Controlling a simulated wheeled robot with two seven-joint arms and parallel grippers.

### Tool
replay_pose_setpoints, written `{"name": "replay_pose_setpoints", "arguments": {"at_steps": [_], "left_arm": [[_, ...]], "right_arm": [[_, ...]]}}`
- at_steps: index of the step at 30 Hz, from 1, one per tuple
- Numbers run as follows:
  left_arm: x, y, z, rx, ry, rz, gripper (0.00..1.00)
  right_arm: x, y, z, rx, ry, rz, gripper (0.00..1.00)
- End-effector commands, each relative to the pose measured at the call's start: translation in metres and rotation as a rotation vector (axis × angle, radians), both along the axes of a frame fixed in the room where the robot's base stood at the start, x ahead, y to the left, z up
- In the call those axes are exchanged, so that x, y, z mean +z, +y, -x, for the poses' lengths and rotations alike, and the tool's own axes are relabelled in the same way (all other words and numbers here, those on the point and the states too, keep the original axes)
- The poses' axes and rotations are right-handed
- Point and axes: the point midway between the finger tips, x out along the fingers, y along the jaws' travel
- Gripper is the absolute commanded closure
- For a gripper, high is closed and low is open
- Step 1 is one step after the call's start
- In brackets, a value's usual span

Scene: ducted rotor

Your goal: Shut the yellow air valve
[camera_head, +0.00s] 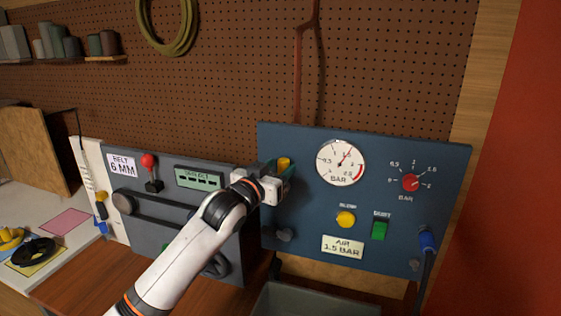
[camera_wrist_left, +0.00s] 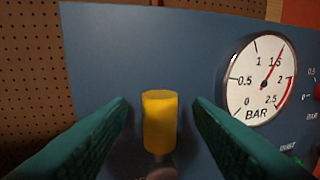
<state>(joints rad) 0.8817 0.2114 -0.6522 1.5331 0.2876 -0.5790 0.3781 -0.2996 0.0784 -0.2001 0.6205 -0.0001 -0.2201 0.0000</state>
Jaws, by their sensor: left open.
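The yellow air valve (camera_head: 284,162) sticks up at the left part of the blue panel (camera_head: 300,215), partly hidden behind my left gripper in the head view. In the left wrist view the yellow handle (camera_wrist_left: 160,122) stands upright, between the two green fingers and apart from both. My left gripper (camera_head: 288,172) is open around the handle; its fingers also show in the left wrist view (camera_wrist_left: 160,125). The handle's lower end and pivot are dim at the bottom edge. My right gripper is not in view.
A pressure gauge (camera_head: 341,163) is right of the valve, its needle near 1.5. A red knob (camera_head: 411,182), yellow button (camera_head: 346,219), green switch (camera_head: 379,229) and blue hose fitting (camera_head: 427,240) are further right. A grey bin (camera_head: 310,302) stands below.

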Motion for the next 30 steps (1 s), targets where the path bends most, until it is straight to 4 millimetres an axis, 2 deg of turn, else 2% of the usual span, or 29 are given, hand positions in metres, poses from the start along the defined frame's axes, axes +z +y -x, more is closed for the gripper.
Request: {"name": "replay_pose_setpoints", "arguments": {"at_steps": [6, 14, 16, 23, 24, 30], "left_arm": [[0.0004, -0.0071, -0.0123, 0.000, 0.000, -0.001, 0.53], [-0.0004, -0.0077, -0.0133, 0.000, 0.000, -0.001, 0.53], [-0.0003, -0.0077, -0.0133, 0.000, 0.000, -0.001, 0.60], [-0.0003, -0.0075, -0.0132, 0.000, 0.000, 0.000, 0.97], [-0.0003, -0.0075, -0.0132, 0.000, 0.000, 0.000, 1.00], [-0.0004, -0.0072, -0.0133, 0.000, 0.001, 0.003, 1.00]], "right_arm": [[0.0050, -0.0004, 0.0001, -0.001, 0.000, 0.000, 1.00], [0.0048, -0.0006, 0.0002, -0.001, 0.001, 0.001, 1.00], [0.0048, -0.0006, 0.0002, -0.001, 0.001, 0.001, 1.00], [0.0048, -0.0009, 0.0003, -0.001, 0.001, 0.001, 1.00], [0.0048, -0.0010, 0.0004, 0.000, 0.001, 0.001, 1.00], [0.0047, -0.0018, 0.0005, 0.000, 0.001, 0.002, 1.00]]}}
